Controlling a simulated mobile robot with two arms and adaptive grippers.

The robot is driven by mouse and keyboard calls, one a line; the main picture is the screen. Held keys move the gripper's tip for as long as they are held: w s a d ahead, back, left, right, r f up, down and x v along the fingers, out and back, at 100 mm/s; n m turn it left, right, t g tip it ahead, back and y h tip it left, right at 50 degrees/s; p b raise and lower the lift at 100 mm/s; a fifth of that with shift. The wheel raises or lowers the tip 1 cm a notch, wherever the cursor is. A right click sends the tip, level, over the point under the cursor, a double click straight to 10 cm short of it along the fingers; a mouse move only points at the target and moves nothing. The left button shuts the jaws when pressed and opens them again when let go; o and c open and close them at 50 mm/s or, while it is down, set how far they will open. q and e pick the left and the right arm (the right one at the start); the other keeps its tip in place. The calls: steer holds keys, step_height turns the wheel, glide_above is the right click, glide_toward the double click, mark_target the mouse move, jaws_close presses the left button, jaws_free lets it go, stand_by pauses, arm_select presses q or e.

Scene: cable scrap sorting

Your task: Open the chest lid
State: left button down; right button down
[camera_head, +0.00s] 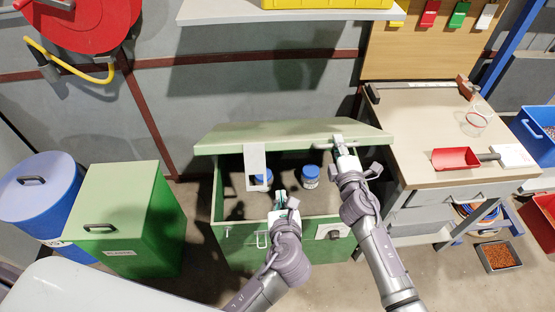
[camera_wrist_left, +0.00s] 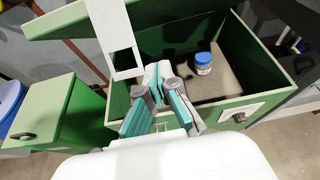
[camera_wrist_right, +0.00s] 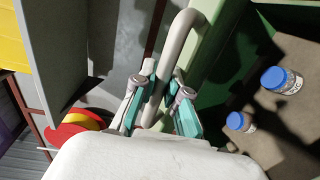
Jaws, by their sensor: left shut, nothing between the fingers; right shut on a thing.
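The green chest (camera_head: 232,233) stands against the wall with its lid (camera_head: 225,138) raised and tilted, so the inside shows. A grey bar handle (camera_wrist_right: 184,33) runs along the lid's edge. My right gripper (camera_head: 340,146) is shut on this lid handle, which passes between its fingers in the right wrist view (camera_wrist_right: 157,92). My left gripper (camera_head: 281,200) is shut and empty over the chest's front rim. It also shows in the left wrist view (camera_wrist_left: 157,80). A pale hasp plate (camera_head: 255,162) hangs from the lid's edge. A latch part (camera_head: 333,232) is on the chest front.
Two blue-capped jars (camera_head: 310,177) stand inside the chest, one partly behind the hasp plate. A green bin (camera_head: 120,215) and blue drum (camera_head: 40,190) stand left. A workbench (camera_head: 420,125) with a red scoop (camera_head: 455,158) stands right. A shelf (camera_head: 230,14) juts out above the lid.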

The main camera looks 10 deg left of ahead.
steer(key=shift+r, duration=0.1)
arm_select(q)
steer(key=w+a+r, duration=0.1)
steer(key=w+a, duration=0.2)
steer(key=w, duration=0.8)
steer(key=shift+w+a+r, duration=0.15)
steer(key=shift+a, duration=0.2)
